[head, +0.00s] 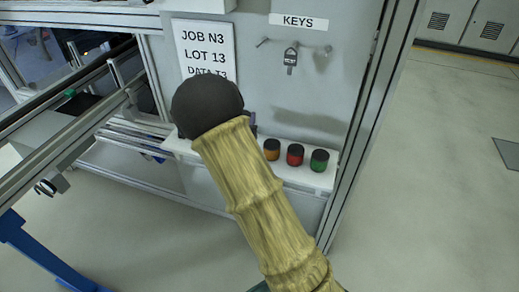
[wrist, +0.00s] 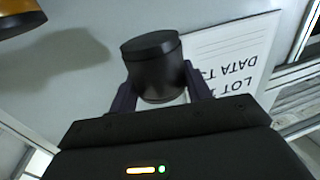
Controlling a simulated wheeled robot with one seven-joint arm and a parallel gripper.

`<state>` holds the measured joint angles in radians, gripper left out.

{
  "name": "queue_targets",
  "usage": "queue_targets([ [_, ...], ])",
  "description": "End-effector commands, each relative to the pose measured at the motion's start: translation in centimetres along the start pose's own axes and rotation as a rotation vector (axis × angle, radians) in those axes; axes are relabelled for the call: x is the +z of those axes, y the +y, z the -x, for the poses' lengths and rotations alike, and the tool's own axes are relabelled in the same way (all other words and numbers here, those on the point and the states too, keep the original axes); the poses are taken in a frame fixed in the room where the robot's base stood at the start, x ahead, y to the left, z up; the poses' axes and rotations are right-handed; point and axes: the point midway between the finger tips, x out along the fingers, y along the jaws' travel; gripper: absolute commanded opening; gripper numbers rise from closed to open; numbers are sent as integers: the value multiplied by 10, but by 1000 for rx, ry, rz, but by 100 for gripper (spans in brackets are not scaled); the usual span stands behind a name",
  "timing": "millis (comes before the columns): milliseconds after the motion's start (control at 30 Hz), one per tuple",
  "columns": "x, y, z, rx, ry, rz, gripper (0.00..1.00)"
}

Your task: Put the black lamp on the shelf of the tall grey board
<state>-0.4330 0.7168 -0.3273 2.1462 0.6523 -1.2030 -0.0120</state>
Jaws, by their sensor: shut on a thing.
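The black lamp (wrist: 152,67), a short dark cylinder, sits between the two fingers of my gripper (wrist: 160,90) in the wrist view. My gripper is shut on it. In the head view my arm hides nearly all of the gripper and the lamp. The tall grey board (head: 345,55) stands ahead, with a white shelf (head: 312,180) low on its face. My gripper is at the left part of this shelf, close to the board. I cannot tell whether the lamp touches the shelf.
An amber lamp (head: 271,149), a red lamp (head: 295,154) and a green lamp (head: 319,160) stand in a row on the shelf, right of my arm. A job sign (head: 205,45) and a hanging key (head: 291,58) are above. A metal-framed conveyor (head: 75,125) is at left.

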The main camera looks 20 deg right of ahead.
Motion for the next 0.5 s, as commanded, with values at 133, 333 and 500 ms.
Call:
queue_targets([
  [133, 28, 0, 0, -1, -4, 4, 25],
  [333, 49, 0, 0, -1, -2, 0, 25],
  [500, 49, -5, 2, -8, -1, -1, 25],
])
